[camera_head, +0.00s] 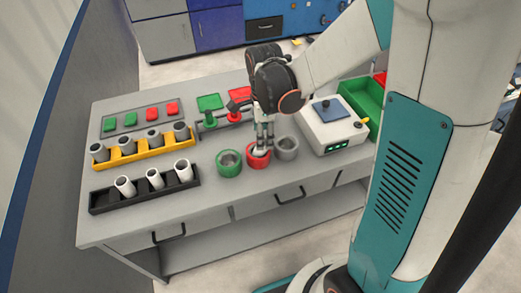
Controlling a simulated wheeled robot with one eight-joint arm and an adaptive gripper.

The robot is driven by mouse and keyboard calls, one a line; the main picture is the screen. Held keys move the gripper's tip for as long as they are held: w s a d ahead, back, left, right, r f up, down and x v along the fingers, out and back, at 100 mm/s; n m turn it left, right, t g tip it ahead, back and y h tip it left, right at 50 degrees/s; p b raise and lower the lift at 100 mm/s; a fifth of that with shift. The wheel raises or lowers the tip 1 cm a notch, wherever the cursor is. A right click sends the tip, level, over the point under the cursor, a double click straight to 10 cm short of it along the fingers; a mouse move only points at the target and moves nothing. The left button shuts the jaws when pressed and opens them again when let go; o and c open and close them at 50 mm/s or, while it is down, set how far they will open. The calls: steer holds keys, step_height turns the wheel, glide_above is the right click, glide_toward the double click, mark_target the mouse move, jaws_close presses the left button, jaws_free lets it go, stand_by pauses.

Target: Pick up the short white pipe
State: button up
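My gripper (263,143) points down over a red round holder (250,165) at the bench's front middle. A small pale piece (260,152) shows at the fingertips, in or just above the holder's opening; it may be a short white pipe. The fingers are too small to tell whether they are open or closed on it. Several white pipes, one of them a leaning pipe (125,186), stand in a black tray (106,204) at the front left. Several greyish pipes (127,145) stand in a yellow tray (112,159) behind it.
A green round holder (229,170) and a grey one (286,149) flank the red holder closely. A white box with green lights (333,128) stands to the right, with a green bin (362,95) behind. Red and green pieces (138,114) lie at the back left.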

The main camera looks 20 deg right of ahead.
mark_target(265, 141)
steer(key=f+b, duration=0.1)
steer(key=f, duration=0.1)
steer(key=f+b, duration=0.2)
steer(key=f, duration=0.1)
steer(key=shift+w+d+f, duration=0.15)
steer(key=shift+d+f, duration=0.15)
steer(key=shift+f, duration=0.05)
steer(key=c, duration=1.1)
steer(key=shift+r, duration=0.2)
step_height(265, 141, up, 20)
steer(key=p, duration=0.7)
steer(key=shift+f, duration=0.1)
